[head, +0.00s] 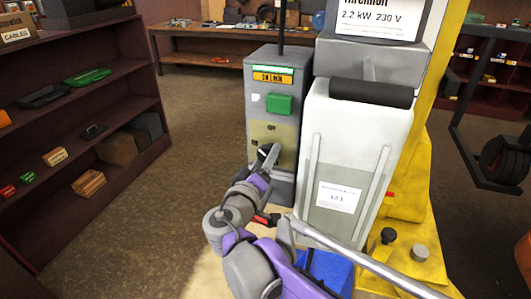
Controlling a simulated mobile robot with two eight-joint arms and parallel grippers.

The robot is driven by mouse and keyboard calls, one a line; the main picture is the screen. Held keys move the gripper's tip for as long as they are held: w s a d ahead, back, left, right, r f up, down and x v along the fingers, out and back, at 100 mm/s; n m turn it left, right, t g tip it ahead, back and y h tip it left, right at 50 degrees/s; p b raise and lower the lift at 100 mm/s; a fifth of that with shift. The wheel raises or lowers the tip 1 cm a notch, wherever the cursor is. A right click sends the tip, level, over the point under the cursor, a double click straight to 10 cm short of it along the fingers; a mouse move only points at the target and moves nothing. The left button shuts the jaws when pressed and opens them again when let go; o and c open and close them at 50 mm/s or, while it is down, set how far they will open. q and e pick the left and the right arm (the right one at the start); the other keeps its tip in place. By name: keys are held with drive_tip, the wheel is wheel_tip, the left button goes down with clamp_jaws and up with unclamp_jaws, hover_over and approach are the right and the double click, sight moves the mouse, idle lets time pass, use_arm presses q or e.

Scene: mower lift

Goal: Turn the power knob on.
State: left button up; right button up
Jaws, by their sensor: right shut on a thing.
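The grey control box (262,95) stands upright in the middle, with a yellow label (272,78) and a green block (279,104) on its front. A beige panel (285,134) sits lower on that front. My right gripper (268,153) is at this panel, its arm reaching up from below. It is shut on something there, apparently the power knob. The knob is mostly hidden by the fingers, and I cannot tell which way it points. My left gripper is not in view.
A grey-white cabinet (345,125) with a black roller (371,92) stands right beside the box. A yellow column (421,130) is behind it. A dark shelf (85,95) stands at left and a workbench (190,60) at the back. Open floor (190,150) lies left of the box.

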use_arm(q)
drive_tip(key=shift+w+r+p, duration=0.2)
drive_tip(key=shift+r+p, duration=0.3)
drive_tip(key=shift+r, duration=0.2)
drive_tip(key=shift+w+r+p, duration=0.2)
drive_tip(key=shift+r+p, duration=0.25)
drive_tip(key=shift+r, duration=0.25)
use_arm(e)
drive_tip(key=shift+n, duration=4.1)
drive_tip(key=o, duration=1.4)
drive_tip(key=shift+c, duration=0.2)
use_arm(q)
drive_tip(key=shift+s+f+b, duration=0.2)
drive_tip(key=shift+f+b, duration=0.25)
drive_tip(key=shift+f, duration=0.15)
use_arm(e)
drive_tip(key=v, duration=1.1)
drive_tip(key=shift+w, duration=0.1)
